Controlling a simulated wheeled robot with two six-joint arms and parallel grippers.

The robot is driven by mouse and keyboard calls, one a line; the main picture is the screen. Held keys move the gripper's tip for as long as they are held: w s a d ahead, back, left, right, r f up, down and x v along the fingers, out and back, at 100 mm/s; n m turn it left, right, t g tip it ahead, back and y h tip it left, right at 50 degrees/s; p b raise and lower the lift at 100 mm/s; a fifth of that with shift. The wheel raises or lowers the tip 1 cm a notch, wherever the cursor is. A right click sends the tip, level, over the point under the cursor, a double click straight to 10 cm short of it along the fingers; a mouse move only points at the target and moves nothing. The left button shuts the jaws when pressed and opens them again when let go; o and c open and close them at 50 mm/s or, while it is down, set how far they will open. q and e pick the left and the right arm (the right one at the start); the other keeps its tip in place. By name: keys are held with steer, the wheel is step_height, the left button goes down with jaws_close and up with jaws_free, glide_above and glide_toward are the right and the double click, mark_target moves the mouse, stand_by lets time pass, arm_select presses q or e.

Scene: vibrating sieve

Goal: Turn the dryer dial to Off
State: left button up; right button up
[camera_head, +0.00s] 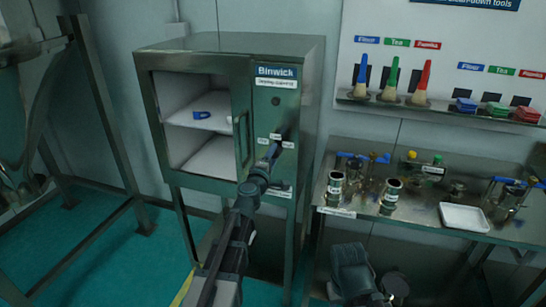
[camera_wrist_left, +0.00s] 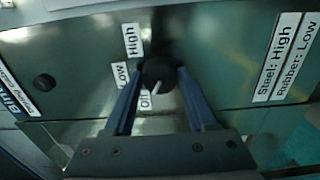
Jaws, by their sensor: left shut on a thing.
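The dryer (camera_head: 225,48) is a steel cabinet labelled Binwick, with its control panel (camera_head: 276,105) right of the window and door handle. The black round dial (camera_wrist_left: 160,72) is on this panel, with High, Low and Off labels beside it. Its white pointer mark slants down-left toward the Off label (camera_wrist_left: 145,101), which is partly covered. My left gripper (camera_wrist_left: 163,88) has its blue-grey fingers on both sides of the dial and is shut on it. In the head view my left gripper (camera_head: 276,145) is at the panel and hides the dial.
A blue item (camera_head: 202,115) lies on the dryer's upper shelf. A steel bench (camera_head: 425,222) at right holds metal jars, clamps and a white tray (camera_head: 465,217). A steel frame (camera_head: 100,110) stands at left.

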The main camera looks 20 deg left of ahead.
stand_by(0.4)
arm_select(q)
steer(key=o, duration=1.4)
steer(key=shift+c, duration=0.2)
